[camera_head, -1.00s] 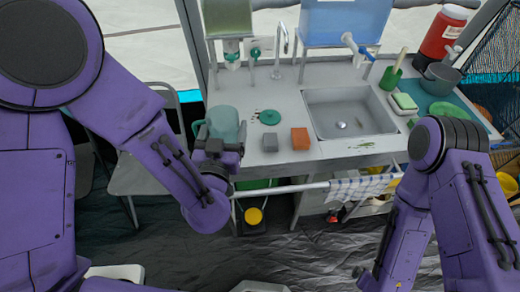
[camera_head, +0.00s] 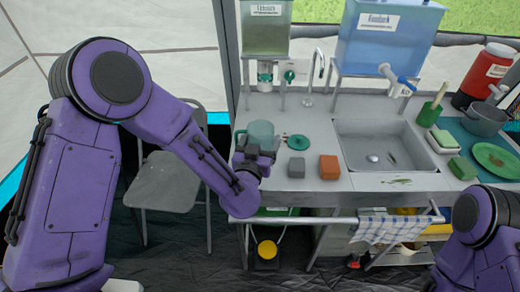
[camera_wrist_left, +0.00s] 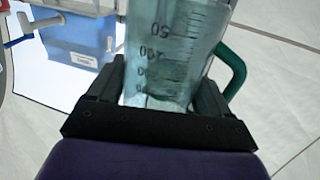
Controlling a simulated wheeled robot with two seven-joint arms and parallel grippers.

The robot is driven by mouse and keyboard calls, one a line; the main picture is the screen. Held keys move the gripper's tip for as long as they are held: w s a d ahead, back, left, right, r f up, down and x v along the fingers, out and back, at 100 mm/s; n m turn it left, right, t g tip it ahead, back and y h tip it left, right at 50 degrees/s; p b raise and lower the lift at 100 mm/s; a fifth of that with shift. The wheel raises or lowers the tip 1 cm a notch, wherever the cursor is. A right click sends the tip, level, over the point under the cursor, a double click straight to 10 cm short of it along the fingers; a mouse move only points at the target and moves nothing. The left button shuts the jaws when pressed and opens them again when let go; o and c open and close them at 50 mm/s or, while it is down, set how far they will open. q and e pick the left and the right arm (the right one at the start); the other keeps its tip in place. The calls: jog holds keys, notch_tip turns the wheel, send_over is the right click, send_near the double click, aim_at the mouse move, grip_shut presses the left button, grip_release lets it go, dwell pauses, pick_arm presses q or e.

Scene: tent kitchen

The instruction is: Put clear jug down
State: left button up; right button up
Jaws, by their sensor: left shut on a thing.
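The clear jug (camera_head: 260,132) is a see-through teal measuring jug at the left end of the grey counter. My left gripper (camera_head: 254,155) is shut on it from the front. In the left wrist view the jug (camera_wrist_left: 168,45) fills the space between the two fingers (camera_wrist_left: 160,100), with its printed scale facing the camera and its green handle (camera_wrist_left: 235,70) to the right. Whether the jug's base touches the counter is hidden by the gripper. My right arm shows at the lower right; its gripper is out of the picture.
A green lid (camera_head: 298,142), a grey block (camera_head: 296,167) and an orange block (camera_head: 329,167) lie right of the jug. The sink (camera_head: 385,145) is further right. A grey chair (camera_head: 165,182) stands left of the counter. A front rail (camera_head: 300,219) holds a checked towel (camera_head: 380,229).

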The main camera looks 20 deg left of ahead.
pick_arm(q)
jog(key=f, duration=0.1)
jog(key=w+f, duration=0.1)
jog(key=f, duration=0.1)
jog(key=w+f, duration=0.1)
jog(key=f, duration=0.1)
jog(key=shift+a+f, duration=0.2)
jog(key=shift+a, duration=0.1)
jog(key=shift+s, duration=0.1)
jog(key=shift+f, duration=0.15)
jog(key=o, duration=1.1)
jog(key=shift+c, duration=0.2)
jog(key=shift+r, duration=0.25)
jog(key=s+b, duration=0.2)
jog(key=s, duration=1)
jog(key=shift+d+b, duration=0.4)
